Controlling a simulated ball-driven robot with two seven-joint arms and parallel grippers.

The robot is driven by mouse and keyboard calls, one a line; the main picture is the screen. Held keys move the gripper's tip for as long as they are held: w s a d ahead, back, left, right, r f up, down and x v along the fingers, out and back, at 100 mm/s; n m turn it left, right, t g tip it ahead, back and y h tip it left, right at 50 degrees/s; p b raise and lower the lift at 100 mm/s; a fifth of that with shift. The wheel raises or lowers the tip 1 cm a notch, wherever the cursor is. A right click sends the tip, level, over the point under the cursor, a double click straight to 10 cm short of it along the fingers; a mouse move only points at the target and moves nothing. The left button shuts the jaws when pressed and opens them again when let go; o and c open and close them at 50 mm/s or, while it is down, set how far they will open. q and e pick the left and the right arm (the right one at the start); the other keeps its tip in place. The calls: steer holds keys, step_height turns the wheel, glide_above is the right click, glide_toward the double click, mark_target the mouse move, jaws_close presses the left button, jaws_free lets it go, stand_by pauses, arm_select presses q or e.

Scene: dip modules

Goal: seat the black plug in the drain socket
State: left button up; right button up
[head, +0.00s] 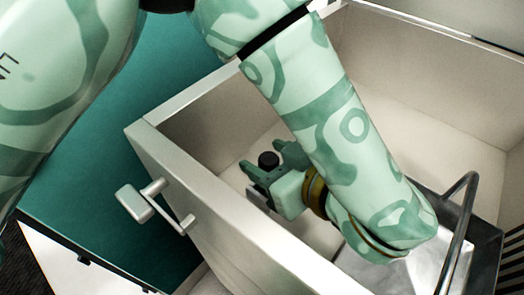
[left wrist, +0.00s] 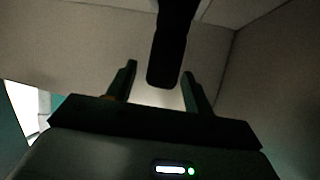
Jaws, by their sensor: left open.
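I cannot tell what the plug rests on. No drain socket can be made out. My right gripper is not in view.
The pale box has a near wall (head: 215,205) with a handle (head: 152,205) on its outside. A dark metal rack with a bent bar (head: 457,225) stands at the right, close to my left forearm. A teal surface (head: 95,195) lies left of the box.

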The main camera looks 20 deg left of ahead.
arm_select(q)
steer(key=v, duration=1)
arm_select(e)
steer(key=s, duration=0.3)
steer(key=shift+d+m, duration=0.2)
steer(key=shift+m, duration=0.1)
